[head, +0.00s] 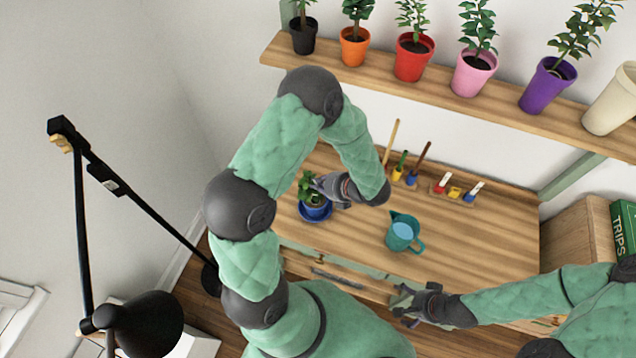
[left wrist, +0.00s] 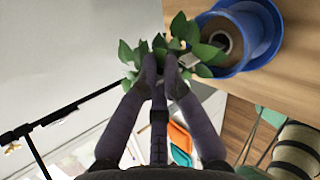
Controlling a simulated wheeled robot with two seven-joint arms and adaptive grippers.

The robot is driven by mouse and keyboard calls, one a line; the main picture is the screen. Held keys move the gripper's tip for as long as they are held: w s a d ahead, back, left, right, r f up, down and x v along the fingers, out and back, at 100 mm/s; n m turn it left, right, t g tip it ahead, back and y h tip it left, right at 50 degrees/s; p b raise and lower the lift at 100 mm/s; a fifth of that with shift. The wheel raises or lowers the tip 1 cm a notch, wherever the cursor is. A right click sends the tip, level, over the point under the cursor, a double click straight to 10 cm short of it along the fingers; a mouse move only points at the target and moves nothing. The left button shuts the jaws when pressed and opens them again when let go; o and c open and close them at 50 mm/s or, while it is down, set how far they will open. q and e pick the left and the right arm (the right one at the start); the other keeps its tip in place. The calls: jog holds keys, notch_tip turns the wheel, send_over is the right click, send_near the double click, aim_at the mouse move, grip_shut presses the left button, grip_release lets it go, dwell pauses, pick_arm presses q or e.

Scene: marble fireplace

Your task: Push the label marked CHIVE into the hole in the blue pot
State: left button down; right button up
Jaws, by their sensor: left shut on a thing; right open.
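The blue pot (head: 316,211) stands on a blue saucer (head: 301,217) at the left of the bench, with a leafy plant (head: 306,184) in it. In the left wrist view the blue pot (left wrist: 262,38) is at upper right, with a dark round hole (left wrist: 222,43) in its soil. My left gripper (head: 318,185) is beside the plant; its fingers (left wrist: 168,62) are shut among the leaves. A small pale end, apparently of the label (left wrist: 204,71), shows beyond the fingertips near the pot's rim. Its marking is unreadable. My right gripper (head: 402,302) is open and empty near the bench front.
A teal watering can (head: 403,233) stands right of the pot. Several small coloured holders and tools, including a yellow one (head: 455,193), stand at the bench back. A shelf (head: 380,88) of potted plants runs above. A black lamp (head: 145,325) stands at left. The bench's right side is clear.

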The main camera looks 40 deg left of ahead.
pick_arm(q)
jog(key=shift+f+b, duration=0.95)
jog(key=shift+f, duration=0.4)
dwell(1.7)
jog(key=c, duration=1.3)
grip_release()
jog(key=shift+r, duration=0.15)
jog(key=shift+r+p, duration=2.1)
jog(key=shift+r, duration=0.3)
